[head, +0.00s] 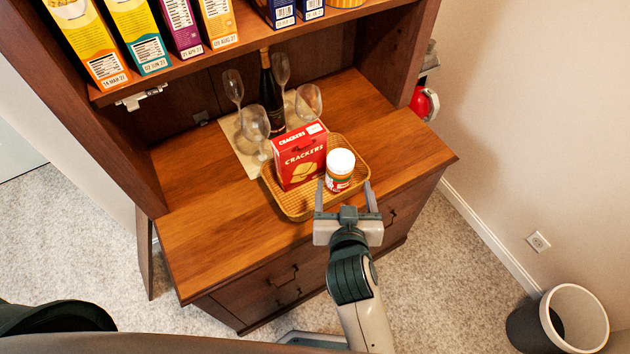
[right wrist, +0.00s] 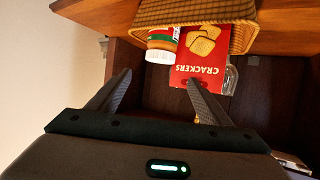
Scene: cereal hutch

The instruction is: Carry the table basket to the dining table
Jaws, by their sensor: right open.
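The table basket (head: 292,207) is a shallow woven tan tray on the wooden hutch counter, near its front edge. In it stand a red cracker box (head: 300,158) and a white-lidded jar (head: 340,169). My right gripper (head: 343,187) is open at the basket's front right side, its fingers on either side of the jar in the head view; contact with the basket cannot be told. In the right wrist view the basket (right wrist: 243,38), the cracker box (right wrist: 200,62) and the jar (right wrist: 160,55) show beyond the open, empty fingers. My left gripper is not in view.
Wine glasses (head: 254,121) and a dark bottle (head: 270,95) stand on a mat behind the basket. Cereal boxes (head: 138,35) fill the shelf above. A bin (head: 577,318) stands on the floor at right. The counter's left part is clear. No dining table shows.

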